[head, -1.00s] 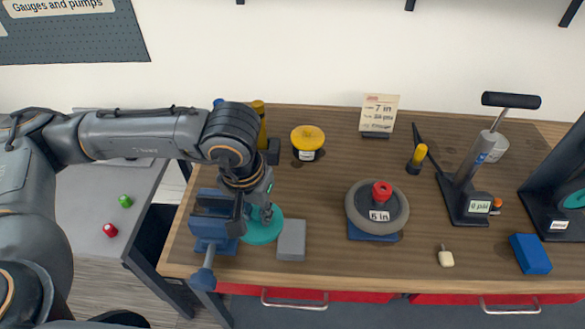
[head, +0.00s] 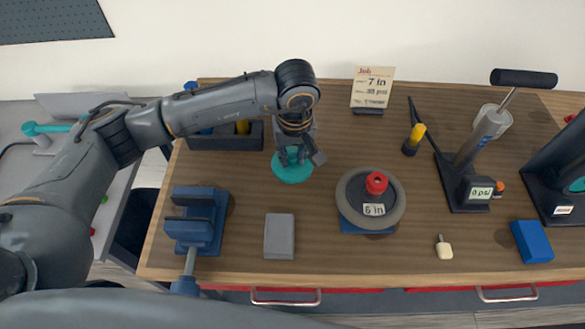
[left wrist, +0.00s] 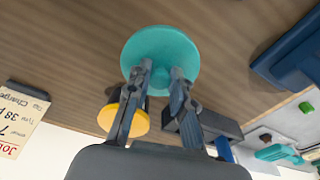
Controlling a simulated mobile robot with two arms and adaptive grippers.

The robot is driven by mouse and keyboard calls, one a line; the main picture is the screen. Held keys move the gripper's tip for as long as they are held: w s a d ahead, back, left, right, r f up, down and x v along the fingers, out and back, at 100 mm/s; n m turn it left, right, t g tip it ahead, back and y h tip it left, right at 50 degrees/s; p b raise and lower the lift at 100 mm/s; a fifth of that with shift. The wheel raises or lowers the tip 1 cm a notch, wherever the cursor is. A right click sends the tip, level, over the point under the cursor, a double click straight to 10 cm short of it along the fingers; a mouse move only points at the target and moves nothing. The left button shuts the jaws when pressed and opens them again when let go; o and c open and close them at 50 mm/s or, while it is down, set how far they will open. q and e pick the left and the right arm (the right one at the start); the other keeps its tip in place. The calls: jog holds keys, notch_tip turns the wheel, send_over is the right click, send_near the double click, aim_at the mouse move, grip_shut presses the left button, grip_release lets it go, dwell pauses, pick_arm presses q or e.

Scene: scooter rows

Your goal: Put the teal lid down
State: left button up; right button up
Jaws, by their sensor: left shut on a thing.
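The teal lid (head: 291,173) is a round disc near the left middle of the wooden bench. My left gripper (head: 294,157) is above it with its fingers shut on it. In the left wrist view the two fingertips (left wrist: 161,75) meet the middle of the lid (left wrist: 160,45), which looks level. I cannot tell whether the lid touches the bench or hangs just above it. My right gripper is not in view.
A yellow-topped jar (left wrist: 125,120) is partly hidden by a finger. A blue vise (head: 199,220), grey block (head: 279,237), dark bin (head: 222,142) and wheel (head: 345,207) surround the spot. The wood (head: 252,190) between vise and lid is bare.

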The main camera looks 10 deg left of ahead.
aim_at(293, 165)
pick_arm(q)
jog(key=shift+f, duration=0.85)
jog(key=shift+s+f, duration=0.1)
jog(key=shift+f, duration=0.2)
notch_tip(293, 165, down, 3)
jog(key=shift+f+p, duration=0.1)
jog(key=shift+p, duration=0.65)
jog(key=shift+f+b, duration=0.2)
jog(key=shift+b, duration=0.1)
jog(key=o, duration=0.9)
jog(key=shift+o, duration=0.2)
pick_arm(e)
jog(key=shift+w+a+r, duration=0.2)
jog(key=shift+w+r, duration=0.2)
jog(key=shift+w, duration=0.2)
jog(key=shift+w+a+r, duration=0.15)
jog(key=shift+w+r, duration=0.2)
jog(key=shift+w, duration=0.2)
pick_arm(q)
jog(key=shift+r, duration=0.1)
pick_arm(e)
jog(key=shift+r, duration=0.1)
